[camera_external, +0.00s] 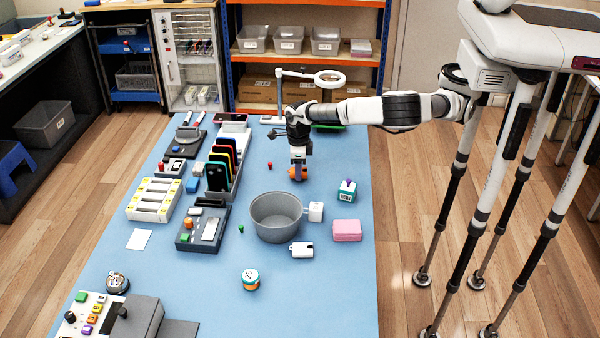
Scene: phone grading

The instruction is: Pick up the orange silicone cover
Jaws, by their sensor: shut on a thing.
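The orange silicone cover (305,173) is the small orange piece at my gripper (298,176), above the back middle of the blue table (330,280). My gripper points down and is shut on it. The gripper covers much of the piece, so its full shape is hidden. Whether it touches the table is too small to tell.
A grey pot (276,218) stands just in front of my gripper. A phone rack (226,165) stands to the left. A teal-and-white box (347,191) and a pink box (347,230) lie to the right. A ring lamp (329,79) stands behind. The front right table is clear.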

